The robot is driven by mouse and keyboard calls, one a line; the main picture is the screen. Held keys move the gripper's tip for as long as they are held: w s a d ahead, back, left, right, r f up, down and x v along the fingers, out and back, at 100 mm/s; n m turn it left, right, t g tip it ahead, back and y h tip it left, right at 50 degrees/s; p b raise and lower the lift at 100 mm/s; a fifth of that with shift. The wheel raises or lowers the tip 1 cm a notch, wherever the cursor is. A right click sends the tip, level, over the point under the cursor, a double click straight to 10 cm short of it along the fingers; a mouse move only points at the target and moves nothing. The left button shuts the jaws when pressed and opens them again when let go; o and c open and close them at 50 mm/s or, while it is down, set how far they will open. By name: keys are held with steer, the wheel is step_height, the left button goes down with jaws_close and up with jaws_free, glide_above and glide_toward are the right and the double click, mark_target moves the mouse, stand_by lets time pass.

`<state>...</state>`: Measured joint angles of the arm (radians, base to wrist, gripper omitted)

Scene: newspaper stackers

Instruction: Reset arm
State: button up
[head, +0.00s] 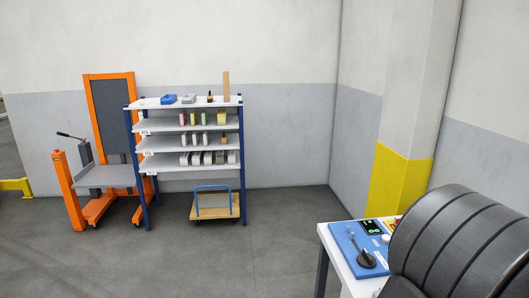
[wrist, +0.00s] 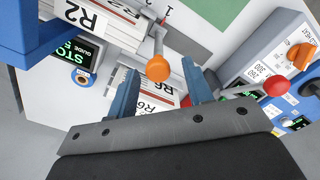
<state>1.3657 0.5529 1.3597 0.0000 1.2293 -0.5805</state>
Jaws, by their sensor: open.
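My gripper (wrist: 160,88) shows in the wrist view, with its two blue fingers spread apart and nothing visible held between them. Just beyond the fingertips is an orange knob (wrist: 158,68) on a metal rod; I cannot tell whether a finger touches it. Below it, partly between the fingers, are grey machine parts with an R6 label (wrist: 160,84). My gripper is not visible in the head view, where my dark ribbed arm fills the lower right.
The wrist view shows an R2 label (wrist: 85,16), a green-lit display (wrist: 76,50), a red knob (wrist: 276,86) and an orange switch (wrist: 301,56) nearby. The head view shows a shelf rack (head: 190,125), an orange lifter (head: 66,192), a cart (head: 214,212) and a blue control panel (head: 350,240).

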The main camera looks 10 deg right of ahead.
steer(key=shift+s+r, duration=0.1)
steer(key=shift+r, duration=0.5)
step_height(320, 180, up, 16)
steer(key=f, duration=1.7)
steer(key=shift+w+f, duration=0.25)
steer(key=shift+w, duration=0.05)
steer(key=w, duration=1.2)
step_height(320, 180, up, 18)
steer(key=m, duration=0.1)
steer(key=shift+s, duration=0.3)
